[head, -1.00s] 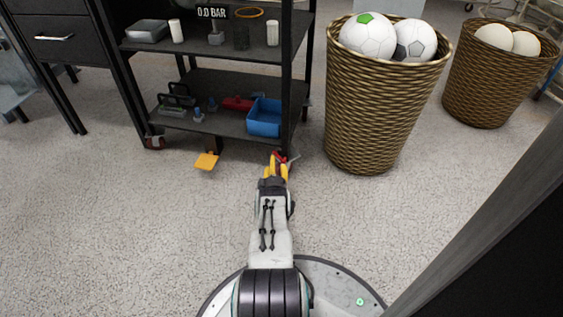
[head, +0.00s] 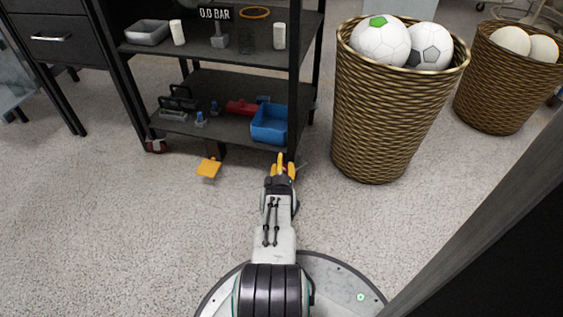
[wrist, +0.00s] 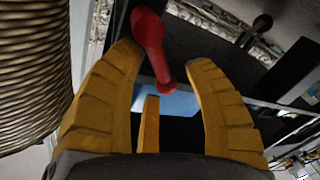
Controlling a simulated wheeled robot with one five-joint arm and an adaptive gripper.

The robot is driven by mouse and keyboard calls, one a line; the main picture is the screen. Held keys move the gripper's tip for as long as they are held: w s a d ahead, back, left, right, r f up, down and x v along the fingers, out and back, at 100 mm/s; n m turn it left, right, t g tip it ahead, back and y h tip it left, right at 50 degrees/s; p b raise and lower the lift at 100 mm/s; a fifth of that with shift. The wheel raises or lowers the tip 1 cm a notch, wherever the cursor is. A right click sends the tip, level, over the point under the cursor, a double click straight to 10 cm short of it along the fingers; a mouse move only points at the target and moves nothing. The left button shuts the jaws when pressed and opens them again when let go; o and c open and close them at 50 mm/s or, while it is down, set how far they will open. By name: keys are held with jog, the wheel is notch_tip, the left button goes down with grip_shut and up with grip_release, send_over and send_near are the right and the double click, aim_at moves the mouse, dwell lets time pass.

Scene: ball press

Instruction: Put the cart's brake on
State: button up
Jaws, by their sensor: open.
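The cart (head: 240,131) is a black shelf unit with wheels, ahead of me. A red lever (wrist: 149,45) with a rounded knob shows in the wrist view, between and just past my fingertips. I take it to be the brake lever. My gripper (head: 281,163) is low, by the cart's front right post. Its yellow fingers (wrist: 165,62) are open, on either side of the lever. I cannot tell whether either finger touches it. In the head view my gripper mostly hides the lever.
A yellow pedal (head: 208,168) juts from under the cart. A wicker basket of soccer balls (head: 380,130) stands close on the right, with another basket (head: 505,85) behind. A blue bin (head: 270,124) sits on the lower shelf. The floor at left is clear.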

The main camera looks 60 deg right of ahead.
jog(key=shift+o, duration=0.3)
grip_shut()
jog(key=shift+a, duration=0.1)
jog(key=shift+w+f+n+y, duration=0.15)
jog(key=shift+f+n+y, duration=0.1)
jog(key=shift+n, duration=0.45)
jog(key=shift+w+f+n+y, duration=0.15)
jog(key=shift+f+n, duration=0.1)
jog(key=shift+n, duration=0.45)
jog(key=shift+c, duration=1.8)
grip_release()
jog(key=shift+s, duration=0.1)
jog(key=o, duration=0.3)
jog(key=shift+r, duration=0.1)
